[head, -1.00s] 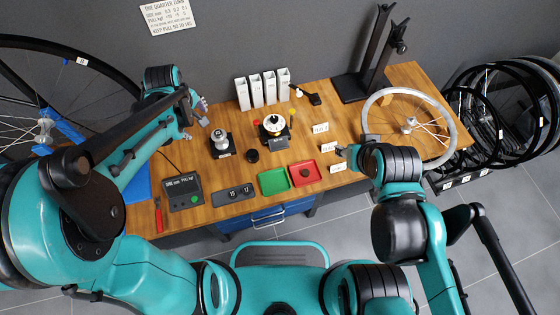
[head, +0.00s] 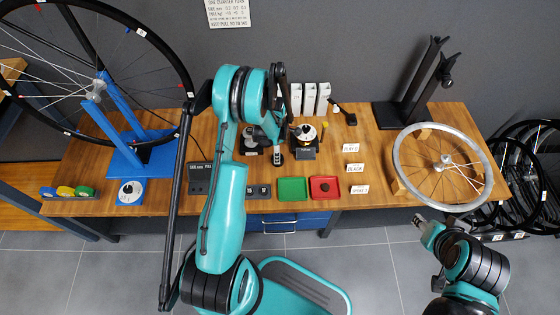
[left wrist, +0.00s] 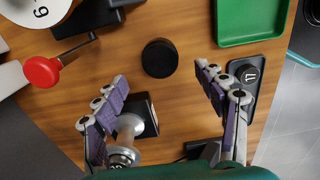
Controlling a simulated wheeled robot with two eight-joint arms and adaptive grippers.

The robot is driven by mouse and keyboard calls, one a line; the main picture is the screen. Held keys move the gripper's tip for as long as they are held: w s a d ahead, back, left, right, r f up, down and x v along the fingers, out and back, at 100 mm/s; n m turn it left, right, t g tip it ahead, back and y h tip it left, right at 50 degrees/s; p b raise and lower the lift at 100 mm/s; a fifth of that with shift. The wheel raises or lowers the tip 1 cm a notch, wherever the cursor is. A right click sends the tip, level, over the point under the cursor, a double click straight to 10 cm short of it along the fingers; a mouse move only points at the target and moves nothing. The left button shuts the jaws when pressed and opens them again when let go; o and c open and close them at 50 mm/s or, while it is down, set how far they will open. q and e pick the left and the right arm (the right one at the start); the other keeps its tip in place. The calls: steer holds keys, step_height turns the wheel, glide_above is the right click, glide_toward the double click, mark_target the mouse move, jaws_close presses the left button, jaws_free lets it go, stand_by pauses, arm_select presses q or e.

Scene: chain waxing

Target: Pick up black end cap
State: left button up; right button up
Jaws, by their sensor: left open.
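The black end cap (left wrist: 159,57) is a short, dark round cap standing on the wooden table. In the left wrist view it is just beyond my left gripper (left wrist: 160,80), between the lines of its two open, purple-padded fingers, touching neither. In the head view my left gripper (head: 270,136) hangs over the table's middle, and the cap (head: 278,159) shows as a small dark shape by the fingertips. My right gripper (head: 421,222) is off the table's front edge at right, too small to read.
A silver spool-like fixture (left wrist: 127,130) stands by the left finger. The green tray (head: 292,188) and red tray (head: 325,196) lie nearby. A dial tool (head: 305,133) stands behind, with a red-knobbed handle (left wrist: 41,71) close by. A wheel (head: 442,165) lies at right.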

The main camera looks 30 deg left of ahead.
arm_select(q)
steer(key=f+b, duration=0.2)
steer(key=f, duration=0.2)
steer(key=shift+d, duration=0.2)
steer(key=shift+f, duration=0.4)
steer(key=shift+r, duration=0.1)
steer(key=shift+c, duration=1)
steer(key=c, duration=0.9)
steer(key=shift+o, duration=0.2)
